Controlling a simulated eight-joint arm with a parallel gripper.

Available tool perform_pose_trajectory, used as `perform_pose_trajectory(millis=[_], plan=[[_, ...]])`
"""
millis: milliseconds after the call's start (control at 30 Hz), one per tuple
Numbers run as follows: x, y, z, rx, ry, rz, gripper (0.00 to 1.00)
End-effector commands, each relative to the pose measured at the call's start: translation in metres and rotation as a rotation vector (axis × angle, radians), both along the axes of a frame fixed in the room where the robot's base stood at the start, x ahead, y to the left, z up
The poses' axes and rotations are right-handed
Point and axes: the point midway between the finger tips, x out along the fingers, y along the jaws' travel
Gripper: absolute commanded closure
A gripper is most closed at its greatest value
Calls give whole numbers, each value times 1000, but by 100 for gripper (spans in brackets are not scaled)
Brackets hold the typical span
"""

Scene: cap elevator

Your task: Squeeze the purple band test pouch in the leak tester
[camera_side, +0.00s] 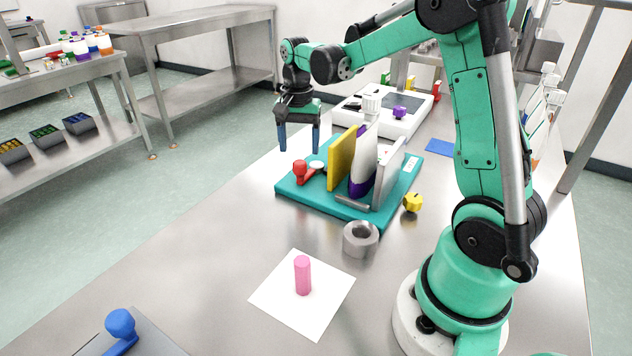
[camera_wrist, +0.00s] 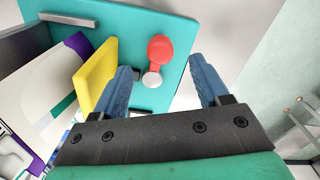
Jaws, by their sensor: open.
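The leak tester is a teal base (camera_side: 300,196) on the steel table, with a yellow plate (camera_side: 341,160) and a light grey plate (camera_side: 388,180) standing on it. The white pouch with a purple band (camera_side: 363,165) stands upright between the two plates. A red-knobbed lever (camera_side: 301,169) and a pale round disc lie left of the yellow plate. My gripper (camera_side: 299,148) hangs open and empty above the base's left end. In the wrist view, the red knob (camera_wrist: 160,48) shows between the blue fingers, the yellow plate (camera_wrist: 95,75) beside the left finger, and the pouch (camera_wrist: 50,95) beyond it.
A grey tape roll (camera_side: 360,239) and a yellow knob-like piece (camera_side: 413,202) sit near the base. A pink cylinder (camera_side: 303,275) stands on white paper in front. A white device (camera_side: 400,118) stands behind. A blue-knobbed item (camera_side: 120,325) lies front left.

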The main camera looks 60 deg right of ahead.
Motion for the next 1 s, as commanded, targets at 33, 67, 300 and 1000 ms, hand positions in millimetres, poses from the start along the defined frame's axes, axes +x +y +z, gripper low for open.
perform_pose_trajectory(millis=[33,67,300,1000], plan=[[0,0,-6,0,0,0,32],[0,0,-10,0,0,1,32],[0,0,-40,-1,-1,3,32],[0,1,-49,-1,-3,4,100]])
